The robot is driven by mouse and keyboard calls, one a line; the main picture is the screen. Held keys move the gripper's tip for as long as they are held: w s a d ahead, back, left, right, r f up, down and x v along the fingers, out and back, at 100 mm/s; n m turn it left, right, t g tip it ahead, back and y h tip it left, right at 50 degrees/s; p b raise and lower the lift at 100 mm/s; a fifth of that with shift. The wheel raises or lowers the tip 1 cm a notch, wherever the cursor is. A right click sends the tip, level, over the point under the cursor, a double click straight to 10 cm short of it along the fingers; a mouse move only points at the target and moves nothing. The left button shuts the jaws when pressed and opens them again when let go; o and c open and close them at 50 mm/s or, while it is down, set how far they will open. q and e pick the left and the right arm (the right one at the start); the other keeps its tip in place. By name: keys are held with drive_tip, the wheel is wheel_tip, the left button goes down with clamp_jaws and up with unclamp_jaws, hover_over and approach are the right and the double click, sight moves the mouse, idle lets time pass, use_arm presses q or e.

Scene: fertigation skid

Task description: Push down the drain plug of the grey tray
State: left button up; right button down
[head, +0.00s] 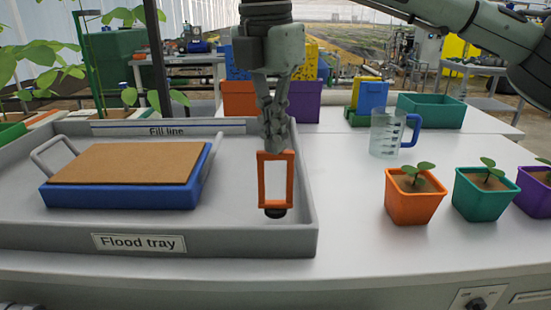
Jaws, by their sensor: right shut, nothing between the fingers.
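The grey flood tray (235,240) spans the left and middle of the head view. Its drain plug (290,180) stands upright near the tray's right wall, with an orange open-frame handle and a dark round base at the tray floor. My right gripper (275,146) points straight down over the plug, shut and empty. Its fingertips are at the top bar of the orange handle and overlap it in the picture; I cannot tell whether they touch. How far the dark base sits in the drain is unclear. My left gripper is not in view.
A blue tray with a brown slab (128,163) and grey handles sits in the flood tray's left part. Right of the tray are a clear measuring jug (385,133) and orange (412,208), teal (480,199) and purple plant pots. The white bench between is clear.

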sight(260, 159)
drive_tip(key=shift+f, duration=0.1)
wheel_tip(260, 159, down, 4)
drive_tip(key=b, duration=0.3)
drive_tip(key=shift+f+b, duration=0.15)
drive_tip(key=shift+b, duration=0.2)
drive_tip(key=shift+s+f, duration=0.1)
drive_tip(key=shift+s, duration=0.05)
drive_tip(key=shift+s+a+f, duration=0.1)
drive_tip(key=shift+s, duration=0.05)
drive_tip(key=shift+s+a+r, duration=0.2)
drive_tip(key=shift+s+a, duration=0.2)
drive_tip(key=shift+s, duration=0.1)
drive_tip(key=shift+s+a+r, duration=0.15)
drive_tip(key=shift+s+a, duration=0.25)
drive_tip(key=shift+s, duration=0.1)
drive_tip(key=shift+a+r, duration=0.1)
drive_tip(key=shift+a, duration=0.1)
drive_tip(key=shift+d+r, duration=0.1)
drive_tip(key=shift+r, duration=0.05)
drive_tip(key=shift+w+r, duration=0.1)
drive_tip(key=shift+r, duration=0.35)
wheel_tip(260, 159, up, 11)
drive_tip(key=s, duration=0.1)
drive_tip(key=shift+a, duration=0.4)
